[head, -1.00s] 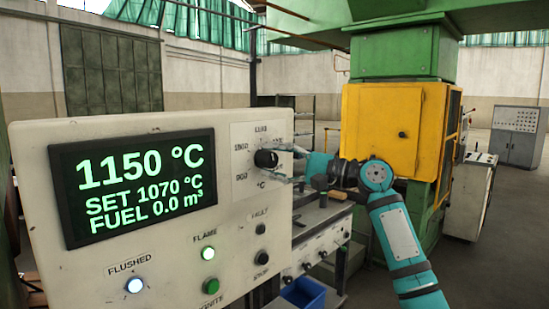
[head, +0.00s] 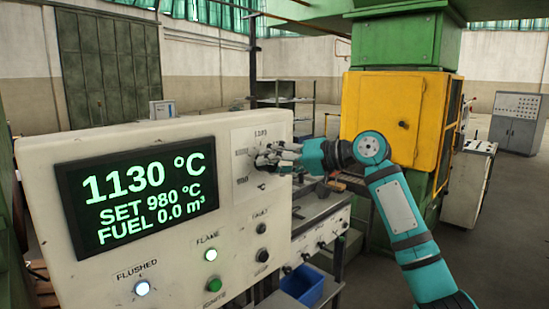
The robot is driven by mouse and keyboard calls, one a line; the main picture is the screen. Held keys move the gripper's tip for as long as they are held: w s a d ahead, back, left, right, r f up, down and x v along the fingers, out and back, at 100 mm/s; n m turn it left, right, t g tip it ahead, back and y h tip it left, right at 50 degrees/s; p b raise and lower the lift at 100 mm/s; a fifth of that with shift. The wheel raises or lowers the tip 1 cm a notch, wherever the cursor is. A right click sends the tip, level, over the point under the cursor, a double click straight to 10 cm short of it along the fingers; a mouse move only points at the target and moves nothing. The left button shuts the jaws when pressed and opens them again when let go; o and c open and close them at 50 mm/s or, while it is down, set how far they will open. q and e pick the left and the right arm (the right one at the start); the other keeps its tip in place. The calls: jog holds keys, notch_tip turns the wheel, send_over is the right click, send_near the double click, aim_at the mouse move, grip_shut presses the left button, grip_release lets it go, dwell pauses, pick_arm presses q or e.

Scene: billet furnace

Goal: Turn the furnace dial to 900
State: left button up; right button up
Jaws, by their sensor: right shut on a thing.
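The furnace dial (head: 262,160) is a dark knob on a pale scale plate at the upper right of the white control panel (head: 190,262). My right gripper (head: 268,157) is shut on the dial and hides most of it and some of the scale marks. The display (head: 140,192) reads 1130 °C, SET 980 °C and FUEL 0.0 m³. My left gripper is not in view.
Dark fault and stop buttons sit below the dial. A workbench (head: 322,232), a blue bin (head: 302,285) and a yellow furnace cabinet (head: 390,115) stand behind the panel.

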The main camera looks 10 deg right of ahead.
jog(key=n+h+p, duration=0.1)
jog(key=n+h, duration=0.1)
jog(key=n, duration=0.1)
jog(key=n+t+h+p, duration=0.1)
jog(key=n+h+p, duration=0.1)
jog(key=n, duration=0.1)
jog(key=shift+s+a+n+t, duration=0.1)
jog(key=shift+a+n+t, duration=0.1)
jog(key=shift+n+t, duration=0.15)
jog(key=shift+h, duration=0.3)
dwell(0.4)
jog(key=o, duration=1.1)
jog(key=shift+o, duration=0.2)
jog(key=v, duration=1.2)
jog(key=shift+d+f, duration=0.1)
